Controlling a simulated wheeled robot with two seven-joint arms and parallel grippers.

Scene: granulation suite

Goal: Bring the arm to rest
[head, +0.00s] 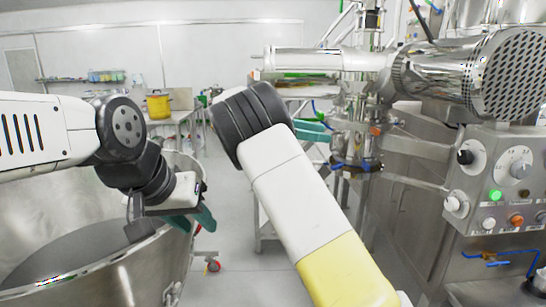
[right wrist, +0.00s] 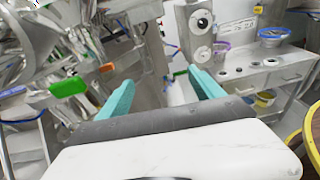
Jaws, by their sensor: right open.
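My right arm (head: 300,205) rises from the bottom of the head view, bent at a dark joint. The teal fingers of my right gripper (head: 312,131) show partly behind that joint, in front of the steel machine. In the right wrist view my right gripper (right wrist: 162,90) is open, its two teal fingers wide apart with nothing between them. My left arm (head: 40,130) comes in from the left, over a large steel bowl. My left gripper (head: 192,221) points downward by the bowl's right rim; its teal fingers overlap in view, so I cannot tell its opening.
The large steel bowl (head: 120,272) fills the lower left. A steel machine (head: 425,85) with a button panel (head: 505,180) stands close on the right. A yellow pot (head: 158,106) stands on a back table. Clear floor (head: 228,258) shows between bowl and machine.

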